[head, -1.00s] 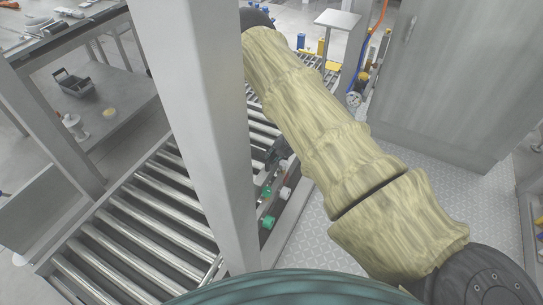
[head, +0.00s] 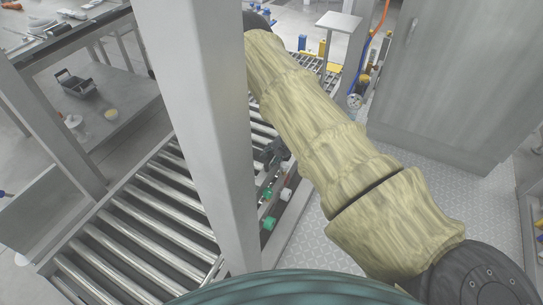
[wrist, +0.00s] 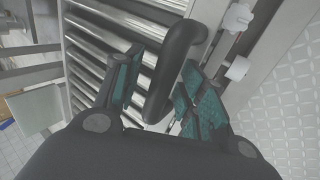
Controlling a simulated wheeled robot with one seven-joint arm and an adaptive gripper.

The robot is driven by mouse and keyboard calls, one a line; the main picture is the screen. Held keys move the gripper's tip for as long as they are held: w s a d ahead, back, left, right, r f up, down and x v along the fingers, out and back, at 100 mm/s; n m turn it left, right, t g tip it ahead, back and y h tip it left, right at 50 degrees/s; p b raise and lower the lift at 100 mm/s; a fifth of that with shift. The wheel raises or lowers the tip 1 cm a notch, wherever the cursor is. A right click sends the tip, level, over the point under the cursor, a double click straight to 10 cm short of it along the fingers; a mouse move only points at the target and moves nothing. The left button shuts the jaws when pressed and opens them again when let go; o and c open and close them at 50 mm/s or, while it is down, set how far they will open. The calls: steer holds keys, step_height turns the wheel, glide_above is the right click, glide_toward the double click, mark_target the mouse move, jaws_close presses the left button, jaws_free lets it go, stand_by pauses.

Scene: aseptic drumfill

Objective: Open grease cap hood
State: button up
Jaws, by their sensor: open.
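My gripper (wrist: 160,88) is open in the wrist view, with teal-padded fingers spread over the conveyor's side. A dark bent bar (wrist: 172,72) runs between the fingers; I cannot tell whether it belongs to the hood or to my gripper. In the head view the gripper (head: 274,153) is small and partly hidden behind the grey post. Green caps (head: 268,223) and white caps (head: 285,194) stick out along the conveyor's side rail below it. Two white caps (wrist: 236,68) show right of the fingers in the wrist view. I cannot pick out a grease cap hood for certain.
A grey upright post (head: 205,130) stands close to the left of my arm. A roller conveyor (head: 140,225) runs behind it. A grey cabinet (head: 450,85) stands at the right. The patterned floor (head: 325,245) between conveyor and cabinet is clear.

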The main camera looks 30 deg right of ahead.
steer(key=shift+d, duration=0.1)
steer(key=v, duration=1.2)
steer(key=shift+s+f, duration=0.1)
stand_by(0.3)
steer(key=s+a+f+m+h, duration=0.1)
steer(key=s+a+f+m, duration=0.35)
steer(key=s+m, duration=0.2)
steer(key=s+a+f+m, duration=0.4)
steer(key=s+f+m, duration=0.15)
steer(key=s, duration=0.25)
steer(key=s+a+m+g+h, duration=0.1)
steer(key=s+a+m+g, duration=0.15)
steer(key=s+m, duration=0.45)
steer(key=s+a+m+g+h, duration=0.15)
steer(key=s+a, duration=0.25)
steer(key=s, duration=0.7)
steer(key=s+a+m+g, duration=0.1)
steer(key=s+a+m, duration=0.3)
steer(key=s, duration=0.5)
step_height(320, 180, up, 17)
steer(key=m+p, duration=0.1)
steer(key=p, duration=1.6)
steer(key=shift+d+f, duration=0.15)
steer(key=shift+d, duration=0.3)
